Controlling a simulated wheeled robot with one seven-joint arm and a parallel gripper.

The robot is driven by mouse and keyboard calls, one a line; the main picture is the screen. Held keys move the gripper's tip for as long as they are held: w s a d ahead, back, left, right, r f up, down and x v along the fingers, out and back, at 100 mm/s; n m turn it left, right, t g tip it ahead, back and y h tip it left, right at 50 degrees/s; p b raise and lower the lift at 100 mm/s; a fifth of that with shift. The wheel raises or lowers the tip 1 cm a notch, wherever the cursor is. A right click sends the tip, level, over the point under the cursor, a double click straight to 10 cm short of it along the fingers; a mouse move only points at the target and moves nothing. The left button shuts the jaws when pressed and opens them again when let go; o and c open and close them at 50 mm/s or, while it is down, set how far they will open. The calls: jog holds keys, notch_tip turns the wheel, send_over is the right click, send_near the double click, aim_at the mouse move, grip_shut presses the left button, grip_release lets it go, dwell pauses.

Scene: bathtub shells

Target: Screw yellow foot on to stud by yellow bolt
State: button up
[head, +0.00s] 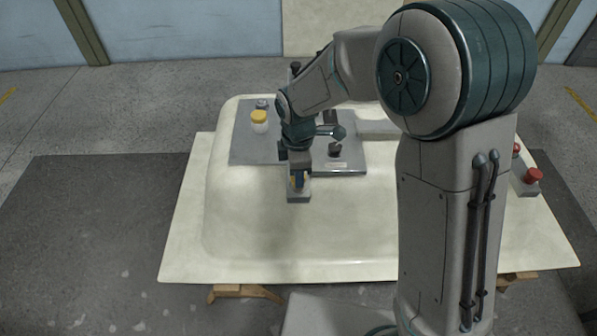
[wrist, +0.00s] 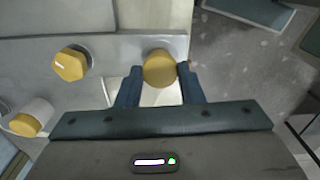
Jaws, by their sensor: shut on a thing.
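The yellow foot (wrist: 160,68) is round and sits between the two blue fingers of my gripper (wrist: 159,76) in the wrist view. My gripper is shut on it, at the end of a grey plate. The yellow bolt (wrist: 70,63), with a hexagonal head, stands on the same plate to the left, apart from the fingers. The stud is hidden, so I cannot tell whether the foot is on it.
The pale tub shell (head: 235,240) lies across wooden supports. A grey mat (head: 250,149) on it bears a white cylinder with a yellow top (head: 259,121). Dark fittings (head: 335,149) stand right of my wrist. A red button (head: 533,174) is at far right. The shell's front is clear.

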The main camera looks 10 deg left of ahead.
jog(key=m, duration=0.5)
jog(key=shift+b, duration=0.35)
jog(key=o, duration=1.1)
jog(key=shift+c, duration=0.7)
jog(key=n+p, duration=0.2)
jog(key=n, duration=0.3)
jog(key=shift+r+n, duration=0.15)
jog(key=shift+n, duration=0.25)
jog(key=n+p, duration=0.2)
jog(key=n, duration=0.3)
jog(key=shift+p, duration=0.3)
jog(key=shift+n+p, duration=0.4)
jog(key=shift+n, duration=0.7)
